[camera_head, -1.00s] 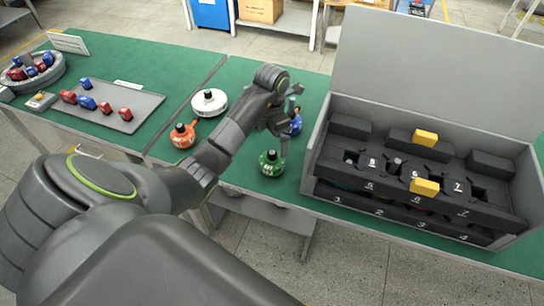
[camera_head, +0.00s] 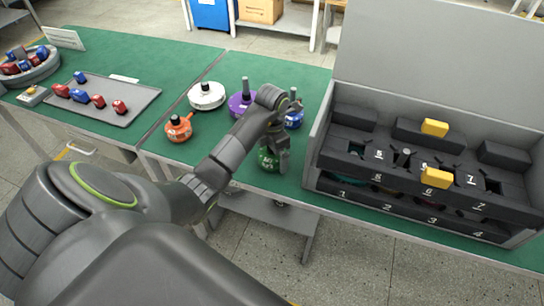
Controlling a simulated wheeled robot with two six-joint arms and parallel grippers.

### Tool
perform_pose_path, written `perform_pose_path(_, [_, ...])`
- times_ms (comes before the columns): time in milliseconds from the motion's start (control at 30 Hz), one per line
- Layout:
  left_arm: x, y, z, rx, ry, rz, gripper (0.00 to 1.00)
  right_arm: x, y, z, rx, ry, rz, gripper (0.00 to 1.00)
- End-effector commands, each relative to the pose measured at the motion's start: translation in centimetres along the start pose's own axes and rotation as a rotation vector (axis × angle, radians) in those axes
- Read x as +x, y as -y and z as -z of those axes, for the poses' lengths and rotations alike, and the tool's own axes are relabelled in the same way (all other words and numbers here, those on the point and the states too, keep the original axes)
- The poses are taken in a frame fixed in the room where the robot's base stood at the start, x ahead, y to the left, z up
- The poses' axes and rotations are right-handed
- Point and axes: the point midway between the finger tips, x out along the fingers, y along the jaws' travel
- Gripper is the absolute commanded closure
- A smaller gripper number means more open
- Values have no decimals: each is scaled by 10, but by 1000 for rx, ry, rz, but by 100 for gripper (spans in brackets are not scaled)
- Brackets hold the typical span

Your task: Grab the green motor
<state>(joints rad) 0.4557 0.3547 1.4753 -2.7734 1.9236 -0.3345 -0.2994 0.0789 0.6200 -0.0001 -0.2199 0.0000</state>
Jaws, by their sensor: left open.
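The green motor (camera_head: 265,162) stands on the green table mat, left of the large grey box. My left gripper (camera_head: 277,158) is open and reaches down at the green motor, with its fingers overlapping the motor's top and right side in the camera_head view. The gripper hides part of the motor, and I cannot tell whether the fingers touch it. My right gripper is not in view.
A purple motor (camera_head: 237,106), blue motor (camera_head: 294,120), white motor (camera_head: 206,97) and orange motor (camera_head: 178,129) stand nearby. The grey box (camera_head: 313,150) with black numbered slots is close on the right. A tray (camera_head: 140,101) of red and blue parts lies left.

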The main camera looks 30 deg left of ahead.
Motion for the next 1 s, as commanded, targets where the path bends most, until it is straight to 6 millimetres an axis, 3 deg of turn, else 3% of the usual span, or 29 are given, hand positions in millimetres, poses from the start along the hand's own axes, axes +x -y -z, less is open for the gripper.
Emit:
perform_pose_path(300, [7,0,0,1,1,-1,0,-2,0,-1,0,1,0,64])
perform_pose_path(833, [6,0,0,1,1,-2,69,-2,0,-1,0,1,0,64])
perform_pose_path(1000, [5,-1,-1,1,4,-3,72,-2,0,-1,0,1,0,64])
